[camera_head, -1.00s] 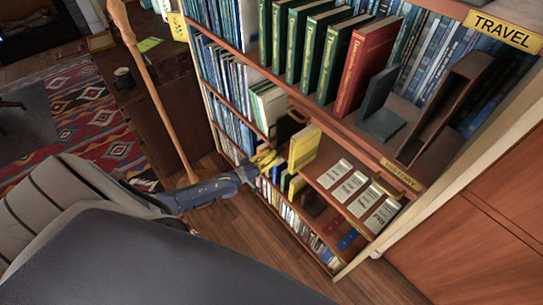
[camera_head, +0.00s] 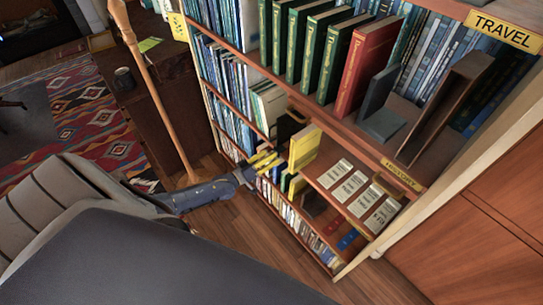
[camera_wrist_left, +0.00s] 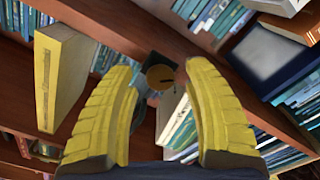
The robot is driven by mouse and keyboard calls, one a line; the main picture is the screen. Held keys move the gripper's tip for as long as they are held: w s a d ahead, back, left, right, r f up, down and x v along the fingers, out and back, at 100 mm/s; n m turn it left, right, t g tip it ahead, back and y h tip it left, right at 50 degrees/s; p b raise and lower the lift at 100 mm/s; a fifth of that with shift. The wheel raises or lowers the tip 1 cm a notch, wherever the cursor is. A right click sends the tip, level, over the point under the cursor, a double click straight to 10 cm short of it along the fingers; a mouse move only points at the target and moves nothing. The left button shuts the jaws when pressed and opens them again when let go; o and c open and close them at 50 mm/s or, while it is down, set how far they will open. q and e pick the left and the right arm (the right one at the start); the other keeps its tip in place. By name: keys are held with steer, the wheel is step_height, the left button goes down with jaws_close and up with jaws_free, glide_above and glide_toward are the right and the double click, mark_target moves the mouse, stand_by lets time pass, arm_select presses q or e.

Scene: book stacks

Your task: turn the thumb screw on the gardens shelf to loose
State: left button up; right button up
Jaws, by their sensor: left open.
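In the left wrist view, a round brown-orange thumb screw (camera_wrist_left: 160,76) with a dark slot line sits at a black bracket on the wooden shelf edge. My left gripper (camera_wrist_left: 165,72) has yellow ribbed fingers, spread apart. The screw shows between and beyond the fingertips, with no contact visible. In the head view, my left gripper (camera_head: 263,161) is at the bookcase front, beside a yellow book (camera_head: 304,147). I cannot make out the screw there. The yellow book also stands left of the fingers in the wrist view (camera_wrist_left: 60,80). My right gripper is not in view.
Green books and a red book (camera_head: 364,67) stand on the shelf above. Pale labelled items (camera_head: 350,186) lie on the shelf right of the yellow book. A wooden pole (camera_head: 150,85) stands left of my arm. A dark blue object (camera_wrist_left: 268,60) is right in the wrist view.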

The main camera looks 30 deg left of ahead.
arm_select(q)
steer(key=v, duration=1.1)
steer(key=shift+w, duration=0.1)
steer(key=s+a+f+m+g+y, duration=0.2)
steer(key=f+m, duration=0.1)
steer(key=f, duration=0.4)
steer(key=s+a+f+m+g+y, duration=0.1)
steer(key=s+a+f+m+g, duration=0.15)
steer(key=f, duration=0.45)
steer(key=s+f+m+g+y, duration=0.25)
steer(key=s+f+g, duration=0.35)
steer(key=s+f, duration=0.9)
steer(key=s+d+f+g, duration=0.1)
steer(key=s+d+f, duration=0.2)
steer(key=s, duration=0.2)
steer(key=s+d+f+g+y, duration=0.1)
steer(key=s+d+f+g, duration=0.1)
steer(key=s+f, duration=0.3)
steer(key=s+d+f+g, duration=0.1)
steer(key=s+d+f, duration=0.15)
steer(key=s, duration=0.35)
steer(key=s+d+f+g, duration=0.1)
steer(key=s+d, duration=0.7)
steer(key=d, duration=0.3)
steer(key=shift+s+d+f+h, duration=0.2)
steer(key=shift+s+d+h, duration=0.1)
steer(key=shift+h, duration=0.15)
